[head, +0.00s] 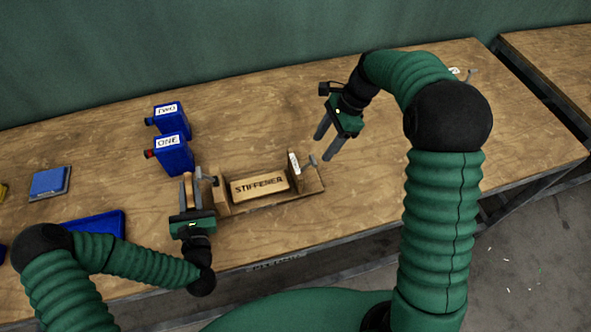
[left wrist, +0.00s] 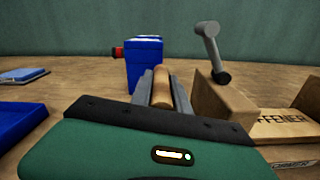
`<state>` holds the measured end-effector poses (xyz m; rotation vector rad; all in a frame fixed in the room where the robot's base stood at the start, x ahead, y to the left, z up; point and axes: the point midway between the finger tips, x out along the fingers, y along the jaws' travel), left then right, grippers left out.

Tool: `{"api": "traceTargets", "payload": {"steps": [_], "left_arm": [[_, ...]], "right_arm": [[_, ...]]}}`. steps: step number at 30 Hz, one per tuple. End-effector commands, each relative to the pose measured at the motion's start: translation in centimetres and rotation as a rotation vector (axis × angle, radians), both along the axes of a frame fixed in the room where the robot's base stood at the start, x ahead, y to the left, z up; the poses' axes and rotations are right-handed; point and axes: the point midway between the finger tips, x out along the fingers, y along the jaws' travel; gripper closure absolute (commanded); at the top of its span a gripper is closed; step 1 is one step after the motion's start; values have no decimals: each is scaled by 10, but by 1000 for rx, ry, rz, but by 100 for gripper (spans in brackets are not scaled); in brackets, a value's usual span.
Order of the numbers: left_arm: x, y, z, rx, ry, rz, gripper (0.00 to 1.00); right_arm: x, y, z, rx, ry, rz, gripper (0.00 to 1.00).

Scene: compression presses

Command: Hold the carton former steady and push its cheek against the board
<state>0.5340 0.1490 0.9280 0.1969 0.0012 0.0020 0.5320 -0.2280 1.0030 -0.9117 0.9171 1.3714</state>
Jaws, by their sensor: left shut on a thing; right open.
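The carton former (head: 308,190) is a wooden frame on the table with an upright end block (head: 221,194) at its left. A board (head: 259,184) marked STIFFENER lies between its ends. My left gripper (head: 193,178) is shut on a round wooden handle (left wrist: 162,86) at the former's left end. My right gripper (head: 324,146) is open and empty, above and right of the former.
Two blue containers (head: 174,155), with labels that include ONE, stand behind my left gripper. The table behind the former is clear. A second table (head: 550,60) is at the right.

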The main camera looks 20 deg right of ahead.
Motion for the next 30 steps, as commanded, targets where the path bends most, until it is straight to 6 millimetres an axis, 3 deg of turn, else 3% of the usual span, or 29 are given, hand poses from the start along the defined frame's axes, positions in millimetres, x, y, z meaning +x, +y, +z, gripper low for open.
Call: {"api": "traceTargets", "payload": {"steps": [12, 24, 30], "left_arm": [[0, 0, 0, 0, -1, -1, 100], [0, 0, 0, 0, -1, -1, 100], [0, 0, 0, 0, -1, -1, 100]], "right_arm": [[0, 27, -64, 0, 0, 2, 45], [0, 31, -74, -1, -2, 3, 45], [0, 31, -74, -1, -2, 3, 69]]}}
